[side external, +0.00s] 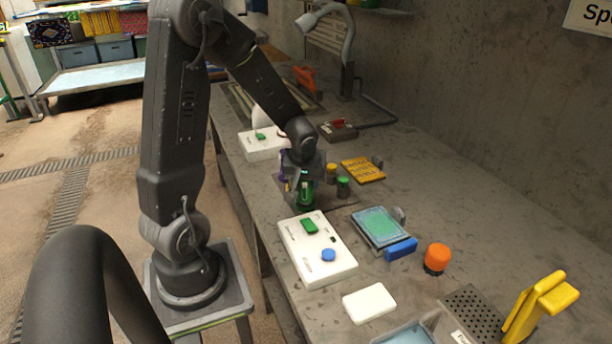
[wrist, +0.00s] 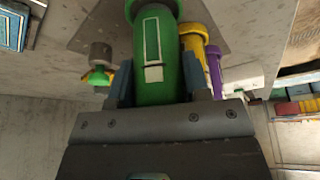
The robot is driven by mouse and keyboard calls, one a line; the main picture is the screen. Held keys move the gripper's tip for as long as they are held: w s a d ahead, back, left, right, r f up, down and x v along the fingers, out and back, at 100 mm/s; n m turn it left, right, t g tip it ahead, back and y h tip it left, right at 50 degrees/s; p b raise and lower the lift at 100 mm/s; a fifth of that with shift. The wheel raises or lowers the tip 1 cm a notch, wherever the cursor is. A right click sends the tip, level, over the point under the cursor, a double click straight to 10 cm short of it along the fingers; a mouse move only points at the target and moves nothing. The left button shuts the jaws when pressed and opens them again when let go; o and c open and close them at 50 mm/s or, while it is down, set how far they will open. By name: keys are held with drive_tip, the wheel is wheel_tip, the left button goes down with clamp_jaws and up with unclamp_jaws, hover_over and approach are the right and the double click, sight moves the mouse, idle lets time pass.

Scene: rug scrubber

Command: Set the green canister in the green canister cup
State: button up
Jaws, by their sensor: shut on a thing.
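My gripper (side external: 304,180) is shut on the green canister (side external: 306,197), low over the workbench beside the white box. In the wrist view the green canister (wrist: 157,75), with a pale rectangular label, fills the space between the two blue-grey fingers. It looks roughly in line with the fingers, and its far end lies over a grey plate. In the side view a small dark cylinder with a green top (side external: 343,186) stands just right of the gripper. I cannot tell which piece is the green canister cup, or whether the canister touches the surface below.
A yellow canister (wrist: 197,35) and a purple one (wrist: 214,68) stand close beside the green canister. A white box with green and blue parts (side external: 318,250) lies in front. A yellow pad (side external: 362,171) and a teal-topped tray (side external: 380,227) lie to the right.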

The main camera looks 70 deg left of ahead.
drive_tip(key=shift+f, duration=0.65)
idle(0.8)
drive_tip(key=o, duration=0.9)
drive_tip(key=shift+o, duration=0.2)
drive_tip(key=shift+r, duration=0.1)
drive_tip(key=v, duration=1.3)
drive_tip(key=shift+r, duration=0.4)
drive_tip(key=shift+d, duration=0.1)
drive_tip(key=s+d+r+m+t+h, duration=0.1)
drive_tip(key=s+d+r+m, duration=0.1)
drive_tip(key=d+m, duration=0.3)
drive_tip(key=s+d+r+m+t+h, duration=0.2)
drive_tip(key=s+d+m, duration=0.3)
drive_tip(key=d, duration=0.7)
drive_tip(key=shift+r+m+h, duration=0.3)
drive_tip(key=shift+r+m, duration=0.3)
drive_tip(key=shift+r, duration=0.2)
